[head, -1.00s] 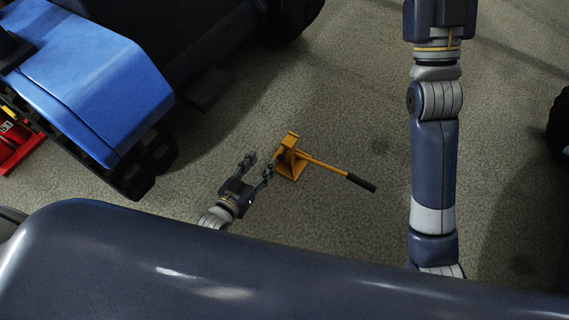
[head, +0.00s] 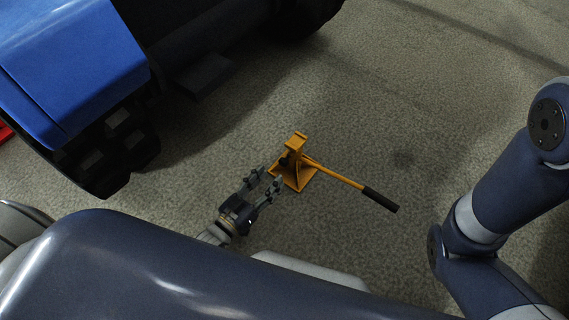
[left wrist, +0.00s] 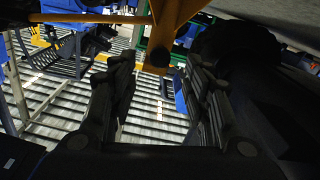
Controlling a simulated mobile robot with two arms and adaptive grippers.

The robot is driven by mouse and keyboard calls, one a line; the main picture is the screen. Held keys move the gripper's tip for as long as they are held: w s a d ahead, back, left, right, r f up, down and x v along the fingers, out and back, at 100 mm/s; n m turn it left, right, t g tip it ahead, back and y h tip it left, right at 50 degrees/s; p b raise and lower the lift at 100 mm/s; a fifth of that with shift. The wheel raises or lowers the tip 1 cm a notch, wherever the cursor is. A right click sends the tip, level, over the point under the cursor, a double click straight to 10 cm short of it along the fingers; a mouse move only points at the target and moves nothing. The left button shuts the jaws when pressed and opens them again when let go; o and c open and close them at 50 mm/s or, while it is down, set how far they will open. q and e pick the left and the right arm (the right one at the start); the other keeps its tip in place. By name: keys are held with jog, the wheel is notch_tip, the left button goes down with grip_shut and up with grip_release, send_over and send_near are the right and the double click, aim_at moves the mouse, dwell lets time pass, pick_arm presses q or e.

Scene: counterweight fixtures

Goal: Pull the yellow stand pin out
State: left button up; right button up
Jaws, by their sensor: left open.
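The yellow stand (head: 298,172) stands on the floor in the head view, with a long yellow bar ending in a black grip (head: 380,200) that points to the lower right. A dark round knob (head: 284,161) shows on its left side; I cannot tell for sure whether this is the pin's end. The left wrist view shows a yellow upright (left wrist: 165,30) with a black round knob (left wrist: 160,57) ahead, between the finger lines. My left gripper (head: 268,178) is open and empty, just left of the stand. My right gripper is out of view.
A blue vehicle body (head: 70,60) with dark wheels or tracks fills the upper left. A dark step-like part (head: 203,77) hangs near the floor. My right arm is at the right edge. Carpet-like floor is clear right of the stand.

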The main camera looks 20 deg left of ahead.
aim_at(282, 165)
pick_arm(q)
jog(key=b+x, duration=0.1)
jog(key=x, duration=0.2)
jog(key=b+x, duration=0.2)
jog(key=x, duration=0.1)
jog(key=shift+w+f, duration=0.2)
jog(key=shift+x, duration=0.75)
jog(key=shift+r, duration=0.1)
jog(key=shift+c, duration=0.4)
grip_shut()
